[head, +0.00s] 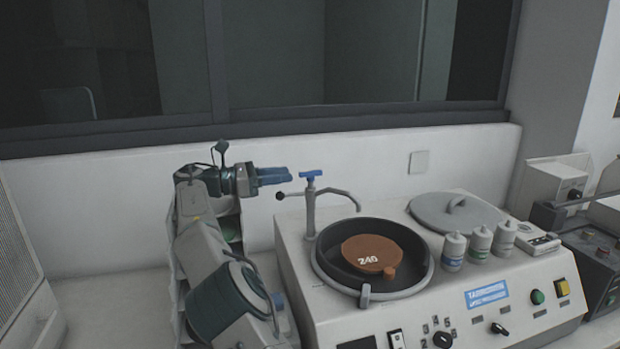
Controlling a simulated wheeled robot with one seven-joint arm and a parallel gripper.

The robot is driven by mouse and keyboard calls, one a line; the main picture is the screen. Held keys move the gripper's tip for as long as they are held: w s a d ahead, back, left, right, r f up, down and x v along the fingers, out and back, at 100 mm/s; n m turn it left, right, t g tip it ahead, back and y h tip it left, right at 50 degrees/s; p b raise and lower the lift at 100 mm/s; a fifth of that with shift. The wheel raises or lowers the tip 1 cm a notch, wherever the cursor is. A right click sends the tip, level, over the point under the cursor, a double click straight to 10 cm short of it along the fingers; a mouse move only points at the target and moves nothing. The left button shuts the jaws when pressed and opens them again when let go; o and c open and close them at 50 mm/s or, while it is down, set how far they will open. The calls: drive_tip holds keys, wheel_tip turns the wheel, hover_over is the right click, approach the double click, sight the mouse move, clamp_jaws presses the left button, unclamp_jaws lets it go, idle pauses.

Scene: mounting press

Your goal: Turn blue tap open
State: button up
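The blue tap handle (312,173) is a small T-shaped grip on top of a grey tap (311,210) at the back left of the grinding machine. A curved spout runs right from the tap over the round basin, and a dark knob sticks out to its left. My gripper (289,175) is just left of the blue handle, at about its height in the picture, with its blue fingers pointing right at it. A small gap shows between fingertips and handle. The fingers look close together from the side, and I cannot tell whether they are open or shut.
The basin (322,276) holds a brown disc (371,254) marked 240. A round grey lid (456,214) and several white bottles (479,244) stand to the right. Wall and window are behind. My arm rises at the left of the machine.

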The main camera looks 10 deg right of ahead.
sight(310, 172)
drive_tip(key=d, duration=0.8)
drive_tip(key=shift+w, duration=0.2)
clamp_jaws()
